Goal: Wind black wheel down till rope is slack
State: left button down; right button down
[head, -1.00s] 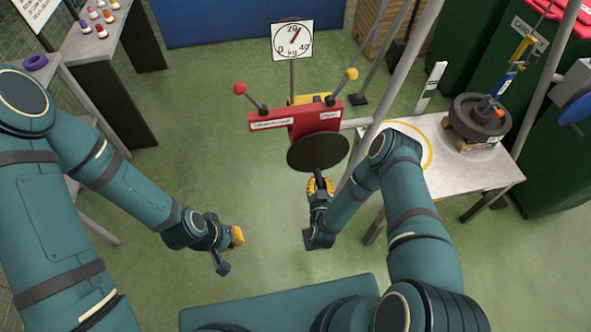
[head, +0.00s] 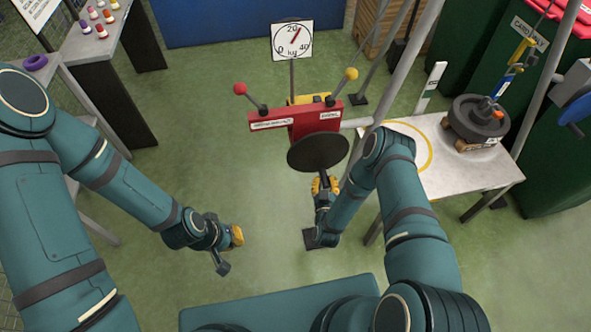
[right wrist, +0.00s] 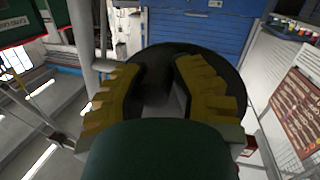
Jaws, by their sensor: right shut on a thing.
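A black disc-shaped wheel (head: 318,150) faces me on the front of a red machine (head: 318,116). My right gripper (head: 325,184) is at its lower edge, shut on a dark part of it; the fingers hide the exact grip. In the right wrist view the black wheel (right wrist: 225,75) lies behind the yellow finger pads. Another dark, thick wheel (head: 478,118) sits on a wooden block on the table at right, under a blue and yellow hanging tackle (head: 505,82). Rope tension cannot be told. My left gripper (head: 236,235) hangs clear; its jaw opening is unclear.
A kg dial (head: 292,40) stands behind the machine, its needle pointing up and slightly right. The machine has red and yellow ball levers. A grey post (head: 406,65) rises beside my right arm. The grey table (head: 400,128) is at right; open green floor lies between my arms.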

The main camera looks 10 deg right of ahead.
jog(key=shift+d, duration=0.3)
jog(key=shift+d+r+n+t, duration=0.3)
jog(key=shift+d+n, duration=0.5)
jog(key=shift+n, duration=0.3)
jog(key=shift+d+r+n+t+h, duration=0.3)
jog(key=shift+d+r+n, duration=0.15)
jog(key=shift+d+n, duration=0.5)
jog(key=shift+a+n, duration=0.15)
jog(key=shift+n, duration=0.1)
jog(key=shift+d+r+n+t+p, duration=0.35)
jog(key=shift+d+r+n, duration=0.3)
jog(key=shift+n, duration=0.55)
jog(key=shift+w+d+r+n+t, duration=0.15)
jog(key=shift+d+r+n, duration=0.2)
jog(key=shift+n, duration=0.3)
jog(key=shift+s+d+r+n+t, duration=0.1)
jog(key=shift+d+r+n, duration=0.1)
jog(key=shift+r+n, duration=0.35)
